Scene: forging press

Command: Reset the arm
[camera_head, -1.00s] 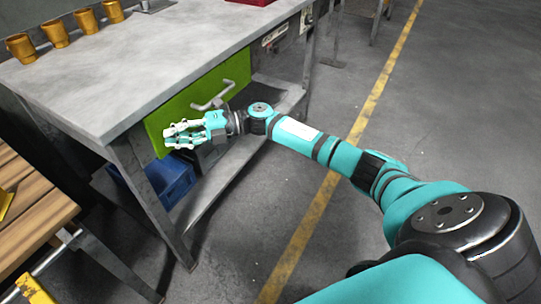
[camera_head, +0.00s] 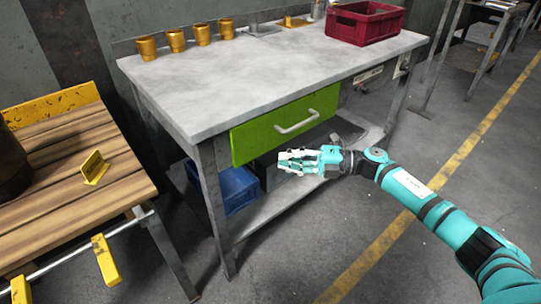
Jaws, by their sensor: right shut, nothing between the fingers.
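My right arm (camera_head: 430,205) comes in from the lower right, teal with dark joints, and reaches across to the workbench front. My right gripper (camera_head: 284,160) is shut and empty. It sits just below and in front of the green drawer (camera_head: 262,133) in the picture, apart from the grey drawer handle (camera_head: 298,122). The drawer looks closed under the tabletop. My left gripper is not in view.
The grey workbench (camera_head: 270,80) carries several brass cups (camera_head: 176,40) and a red crate (camera_head: 364,24). A blue bin (camera_head: 237,190) sits on its lower shelf. A wooden slatted table (camera_head: 60,190) stands at left. Grey floor with a yellow line (camera_head: 390,238) is clear at right.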

